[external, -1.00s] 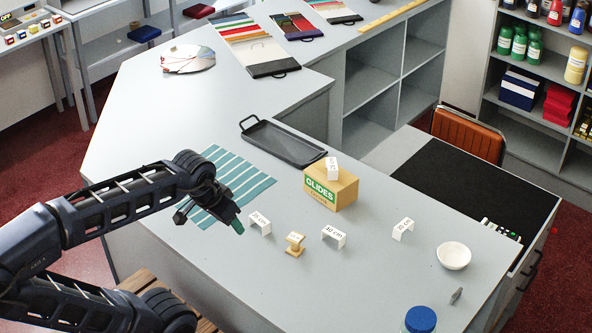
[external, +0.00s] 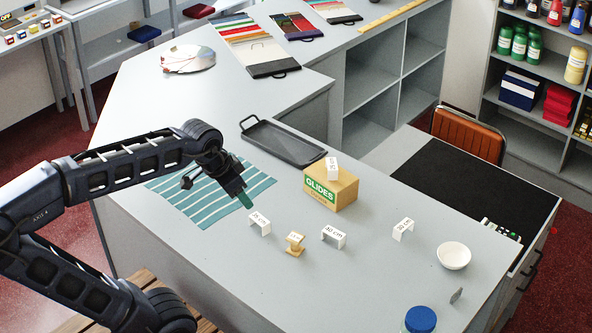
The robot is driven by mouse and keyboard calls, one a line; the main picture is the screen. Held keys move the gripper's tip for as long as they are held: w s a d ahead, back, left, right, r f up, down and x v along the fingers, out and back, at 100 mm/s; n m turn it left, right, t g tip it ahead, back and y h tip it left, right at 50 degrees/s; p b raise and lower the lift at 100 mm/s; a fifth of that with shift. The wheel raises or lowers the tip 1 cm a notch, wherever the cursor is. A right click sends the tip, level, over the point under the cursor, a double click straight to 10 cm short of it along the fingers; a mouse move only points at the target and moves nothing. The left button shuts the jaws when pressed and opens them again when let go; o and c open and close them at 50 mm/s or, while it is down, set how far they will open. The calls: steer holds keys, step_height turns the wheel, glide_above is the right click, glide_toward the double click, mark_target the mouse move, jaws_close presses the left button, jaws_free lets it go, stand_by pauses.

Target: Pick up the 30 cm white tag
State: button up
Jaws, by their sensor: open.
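Several small white bracket-shaped tags with printed lengths stand on the grey counter. The middle white tag (external: 333,237) appears to read 30 cm. The left white tag (external: 260,224) appears to read 25 cm. The right white tag (external: 403,229) has print too small to read surely. Another white tag (external: 332,168) sits on top of the GLIDES box (external: 331,190), its print unclear. My gripper (external: 245,200) is open and empty, pointing down above the counter, just up and left of the left tag.
A wooden spool-like piece (external: 295,243) stands between the left and middle tags. A black tray (external: 283,145) and striped teal cloth (external: 213,190) lie behind. A white bowl (external: 453,256), small grey piece (external: 456,296) and blue-capped jar (external: 420,319) are at the right.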

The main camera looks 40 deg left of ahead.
steer(key=w+d+f+m+t, duration=0.1)
steer(key=w+d+f+m, duration=0.1)
steer(key=w+f+m, duration=0.5)
steer(key=w+d+f+m+y, duration=0.15)
steer(key=w+m, duration=0.25)
steer(key=w, duration=0.7)
steer(key=w+d+f+m+t+h, duration=0.1)
steer(key=w+d+f+m, duration=0.1)
steer(key=w+f+m, duration=0.55)
steer(key=w+d+r+m+t, duration=0.3)
steer(key=d+r+m, duration=0.5)
steer(key=r, duration=0.1)
steer(key=w+d+r+m+t, duration=0.3)
steer(key=d+r+m+t, duration=0.1)
steer(key=d+r+m, duration=0.4)
glide_toward(398, 230)
steer(key=shift+w+a+f+n+g, duration=0.15)
steer(key=shift+w+a+n, duration=0.1)
steer(key=shift+w, duration=0.15)
steer(key=shift+w+a+f+n+g, duration=0.1)
steer(key=shift+w+a+n+g, duration=0.1)
steer(key=shift+w, duration=0.2)
steer(key=x, duration=0.4)
steer(key=shift+w+d, duration=0.1)
steer(key=shift+d, duration=0.05)
steer(key=shift+d+x, duration=0.2)
steer(key=shift+x, duration=1.45)
steer(key=shift+d+x, duration=0.2)
steer(key=shift+x, duration=1.45)
steer(key=shift+r, duration=0.15)
